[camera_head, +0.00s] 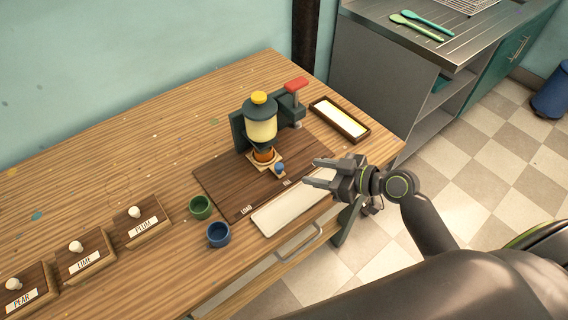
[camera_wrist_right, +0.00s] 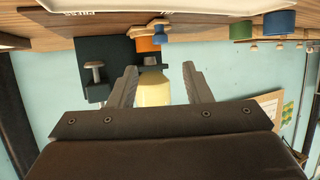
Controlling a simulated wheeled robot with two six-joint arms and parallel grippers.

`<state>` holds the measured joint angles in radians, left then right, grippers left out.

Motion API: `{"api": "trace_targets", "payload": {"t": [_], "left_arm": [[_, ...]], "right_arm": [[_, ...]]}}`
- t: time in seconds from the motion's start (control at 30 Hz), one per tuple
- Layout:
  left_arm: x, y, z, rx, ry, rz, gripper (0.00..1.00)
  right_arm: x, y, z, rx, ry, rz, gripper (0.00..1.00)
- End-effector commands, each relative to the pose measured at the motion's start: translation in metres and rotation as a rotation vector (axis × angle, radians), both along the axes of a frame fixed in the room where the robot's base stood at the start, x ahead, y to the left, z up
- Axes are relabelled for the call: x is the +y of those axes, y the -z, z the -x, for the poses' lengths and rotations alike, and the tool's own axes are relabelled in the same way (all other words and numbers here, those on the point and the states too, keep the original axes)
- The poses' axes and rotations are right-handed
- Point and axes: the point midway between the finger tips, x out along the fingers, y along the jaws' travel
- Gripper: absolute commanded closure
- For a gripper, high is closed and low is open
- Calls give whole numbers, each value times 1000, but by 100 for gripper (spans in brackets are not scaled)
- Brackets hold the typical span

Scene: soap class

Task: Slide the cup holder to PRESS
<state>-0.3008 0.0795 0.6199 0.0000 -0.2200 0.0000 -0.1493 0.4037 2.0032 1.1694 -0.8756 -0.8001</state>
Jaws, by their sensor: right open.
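The cup holder (camera_head: 252,157) is a light wooden carriage with a small blue knob (camera_head: 280,169) at its front. It sits under the yellow dispenser (camera_head: 260,126), behind the FILL label (camera_head: 287,183), and bears an orange cup (camera_head: 264,155). The orange cup also shows in the right wrist view (camera_wrist_right: 149,45), as does the blue knob (camera_wrist_right: 161,38). My right gripper (camera_head: 311,173) is open and empty, to the right of the knob and apart from it. The PRESS label (camera_wrist_right: 78,13) shows upside down in the wrist view. The red-handled press (camera_head: 296,86) stands right of the dispenser. My left gripper is out of view.
A green cup (camera_head: 201,207) and a blue cup (camera_head: 218,235) stand left of the dark board (camera_head: 222,190). A white tray (camera_head: 275,213) lies along its front. Labelled wooden blocks (camera_head: 142,225) line the left.

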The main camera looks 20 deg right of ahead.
Motion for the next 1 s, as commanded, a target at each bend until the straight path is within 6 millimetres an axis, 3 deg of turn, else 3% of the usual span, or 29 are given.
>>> {"api": "trace_targets", "payload": {"t": [0.5,1.0], "left_arm": [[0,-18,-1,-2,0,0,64],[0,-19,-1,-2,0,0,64]], "right_arm": [[54,31,-58,2,0,-4,55],[64,39,-69,1,-1,0,55]]}}
